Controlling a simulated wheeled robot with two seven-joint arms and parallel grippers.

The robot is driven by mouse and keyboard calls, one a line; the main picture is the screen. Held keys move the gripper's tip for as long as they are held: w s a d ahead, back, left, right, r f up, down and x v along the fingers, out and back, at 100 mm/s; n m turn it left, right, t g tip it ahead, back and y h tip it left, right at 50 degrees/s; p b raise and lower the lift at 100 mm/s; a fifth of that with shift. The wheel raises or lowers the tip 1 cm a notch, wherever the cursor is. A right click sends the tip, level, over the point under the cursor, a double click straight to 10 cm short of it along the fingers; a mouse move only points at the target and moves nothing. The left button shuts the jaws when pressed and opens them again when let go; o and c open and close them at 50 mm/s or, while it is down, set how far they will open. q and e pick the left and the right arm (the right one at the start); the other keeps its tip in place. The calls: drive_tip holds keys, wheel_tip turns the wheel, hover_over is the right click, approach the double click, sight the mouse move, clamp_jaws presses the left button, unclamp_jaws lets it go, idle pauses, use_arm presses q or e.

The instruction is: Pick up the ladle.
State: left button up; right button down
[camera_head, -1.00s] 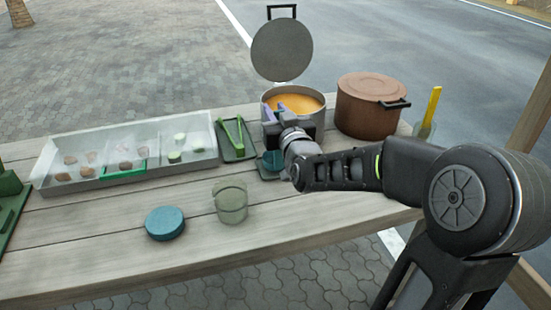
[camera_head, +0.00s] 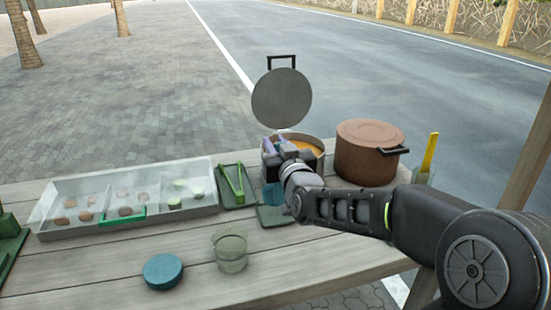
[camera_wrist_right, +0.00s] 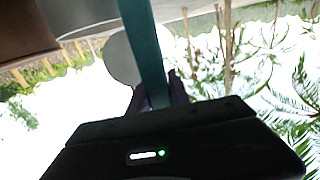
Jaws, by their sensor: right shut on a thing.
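The ladle shows in the right wrist view as a teal handle (camera_wrist_right: 146,50) running down between my fingers. In the head view its teal lower part (camera_head: 271,193) hangs below my right gripper (camera_head: 277,146), above a small dark green tray (camera_head: 276,217). My right gripper is shut on the handle, in front of the open pot of orange soup (camera_head: 307,147). It hides part of the pot and most of the ladle. My left gripper is not in view.
A brown lidded pot (camera_head: 368,152) stands right of the soup pot, whose round grey lid (camera_head: 281,98) stands upright behind. Green tongs (camera_head: 231,183) and a long clear-covered food tray (camera_head: 60,232) are left. A glass (camera_head: 230,252) and blue round container (camera_head: 163,271) stand in front.

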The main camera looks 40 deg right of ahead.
wheel_tip(320, 180, up, 6)
drive_tip(key=shift+f+p, duration=0.1)
drive_tip(key=shift+p, duration=0.2)
idle(0.3)
idle(0.4)
drive_tip(key=shift+a, duration=0.1)
